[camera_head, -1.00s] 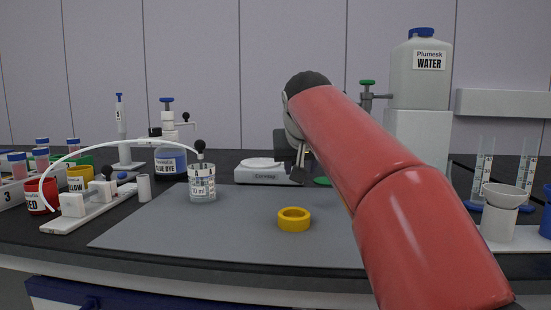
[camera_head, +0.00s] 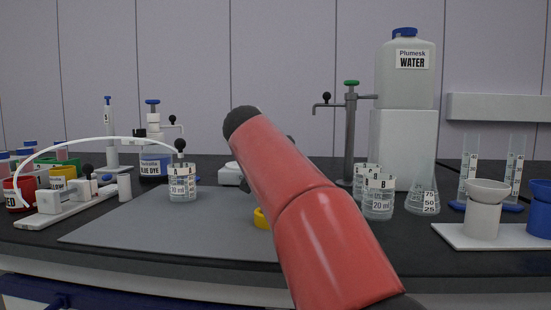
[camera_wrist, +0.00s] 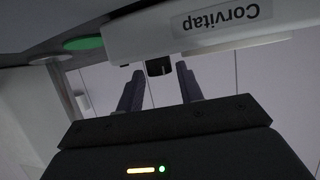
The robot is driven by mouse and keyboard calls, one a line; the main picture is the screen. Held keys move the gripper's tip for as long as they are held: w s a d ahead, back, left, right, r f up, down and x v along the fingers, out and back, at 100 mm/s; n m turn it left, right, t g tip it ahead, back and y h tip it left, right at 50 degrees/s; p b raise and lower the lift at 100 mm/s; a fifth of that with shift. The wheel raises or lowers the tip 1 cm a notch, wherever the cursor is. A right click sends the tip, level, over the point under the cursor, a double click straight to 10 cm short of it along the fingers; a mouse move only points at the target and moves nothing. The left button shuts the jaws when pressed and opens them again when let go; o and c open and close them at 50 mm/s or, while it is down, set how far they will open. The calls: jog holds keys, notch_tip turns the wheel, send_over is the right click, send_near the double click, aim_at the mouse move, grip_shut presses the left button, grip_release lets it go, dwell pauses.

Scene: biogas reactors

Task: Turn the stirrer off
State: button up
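The white stirrer (camera_head: 229,174) stands at the back of the grey mat; my red arm hides most of it in the head view. The wrist view shows it upside down and close, as a white body (camera_wrist: 205,35) labelled "Corvitap" with a small dark knob (camera_wrist: 158,67) on its edge. My gripper (camera_wrist: 159,72) is open, with one dark finger on each side of the knob. I cannot tell whether the fingers touch it. In the head view the gripper is hidden behind my arm.
A green disc (camera_wrist: 83,44) lies beside the stirrer. Beaker A (camera_head: 183,184), with a tube in it, stands left on the mat. A yellow ring (camera_head: 262,219) is partly behind my arm. Beakers B (camera_head: 378,200), a flask (camera_head: 423,199) and a tap stand (camera_head: 349,140) are right.

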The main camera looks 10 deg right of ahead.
jog(key=shift+w+d+f, duration=0.2)
jog(key=shift+w, duration=0.2)
jog(key=shift+c, duration=0.5)
jog(key=c, duration=0.6)
jog(key=shift+s+y, duration=0.1)
jog(key=shift+y, duration=0.2)
jog(key=shift+d+r+n+t+y+p, duration=0.15)
jog(key=shift+d+n+t+y+p, duration=0.1)
jog(key=shift+n+y+p, duration=0.5)
jog(key=shift+d+r+n+t+y+p, duration=0.1)
jog(key=shift+n+t+y+p, duration=0.15)
jog(key=shift+n+y+p, duration=1.35)
jog(key=shift+n+y, duration=0.25)
jog(key=shift+y, duration=0.1)
jog(key=shift+d+f, duration=0.1)
jog(key=shift+f+n+y+p, duration=0.15)
jog(key=shift+n+y+p, duration=0.2)
jog(key=shift+n+y, duration=0.2)
